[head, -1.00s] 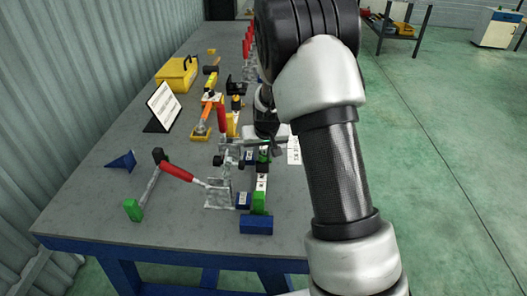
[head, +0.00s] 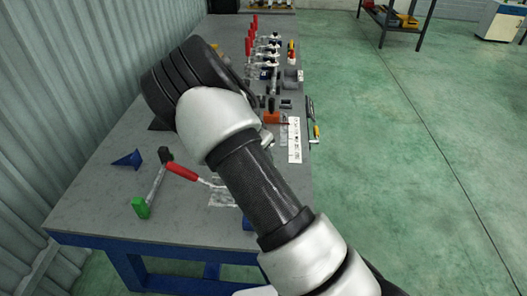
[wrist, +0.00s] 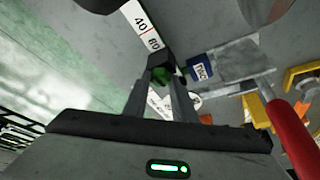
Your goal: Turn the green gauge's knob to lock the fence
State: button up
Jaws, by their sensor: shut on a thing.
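In the wrist view, my gripper (wrist: 164,82) points down at the bench with its two fingers close together. It is shut on a small dark piece, taken as the knob, on the green gauge (wrist: 161,74). Only a little green shows between and beside the fingertips, so the knob's turn cannot be seen. A white scale (wrist: 141,20) with the marks 40 and 60 lies just beyond the fingertips. A blue lettered block (wrist: 201,69), perhaps part of the fence, sits right of them. In the head view my arm hides the gripper and the gauge.
A green-ended bar (head: 141,206) and a blue wedge (head: 127,160) lie on the bench (head: 95,200). Red-handled clamps (head: 250,45) stand farther back.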

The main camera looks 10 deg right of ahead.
jog(key=shift+m, duration=0.6)
jog(key=shift+g, duration=0.3)
jog(key=o, duration=1)
jog(key=shift+o, duration=0.2)
jog(key=v, duration=1.7)
jog(key=shift+a, duration=0.35)
jog(key=shift+r, duration=0.2)
